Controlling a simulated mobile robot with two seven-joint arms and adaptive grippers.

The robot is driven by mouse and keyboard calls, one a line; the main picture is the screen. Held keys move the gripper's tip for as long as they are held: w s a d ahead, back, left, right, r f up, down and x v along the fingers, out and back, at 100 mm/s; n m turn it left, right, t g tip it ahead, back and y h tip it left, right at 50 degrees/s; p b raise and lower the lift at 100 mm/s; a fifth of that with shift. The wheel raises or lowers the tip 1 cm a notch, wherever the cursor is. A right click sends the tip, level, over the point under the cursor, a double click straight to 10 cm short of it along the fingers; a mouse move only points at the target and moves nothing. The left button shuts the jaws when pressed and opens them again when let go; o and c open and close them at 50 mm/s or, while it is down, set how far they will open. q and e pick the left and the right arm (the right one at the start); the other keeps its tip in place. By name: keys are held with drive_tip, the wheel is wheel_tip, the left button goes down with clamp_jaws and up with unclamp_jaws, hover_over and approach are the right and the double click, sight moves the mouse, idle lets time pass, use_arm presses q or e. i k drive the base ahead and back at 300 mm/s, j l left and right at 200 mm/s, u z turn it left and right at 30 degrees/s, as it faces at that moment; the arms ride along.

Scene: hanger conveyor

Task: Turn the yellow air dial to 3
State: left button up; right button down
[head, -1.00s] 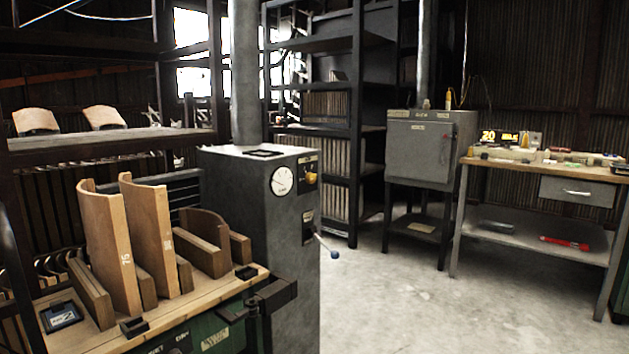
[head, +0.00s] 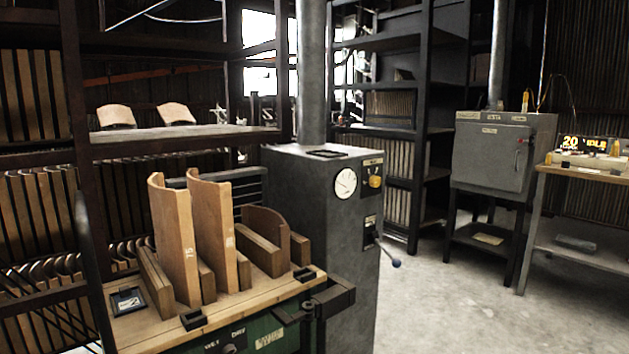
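The yellow air dial (head: 375,181) is a small round knob on a dark plate, high on the front face of the grey metal cabinet (head: 346,255). A white round gauge (head: 345,183) sits just left of it. The markings around the dial are too small to read, so its setting cannot be told. A lever with a dark blue ball end (head: 395,263) sticks out lower on the same face. Neither of my grippers shows in the head view.
A wooden-topped green bench (head: 250,312) with curved wooden pieces (head: 180,235) stands in front and left of the cabinet. Shelving stands behind. A grey oven-like box (head: 490,157) and a workbench (head: 590,172) are at right. Open concrete floor (head: 455,310) lies right of the cabinet.

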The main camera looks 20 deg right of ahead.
sight(375, 181)
drive_tip(key=l+u, duration=0.35)
drive_tip(key=l, duration=0.2)
drive_tip(key=l+u, duration=0.35)
drive_tip(key=l, duration=0.2)
drive_tip(key=l+u, duration=0.2)
drive_tip(key=l, duration=0.4)
drive_tip(key=k+l+u, duration=0.15)
drive_tip(key=l, duration=0.4)
drive_tip(key=k+l, duration=0.1)
drive_tip(key=l, duration=0.5)
drive_tip(key=l+u, duration=0.15)
drive_tip(key=l, duration=0.4)
drive_tip(key=k, duration=0.05)
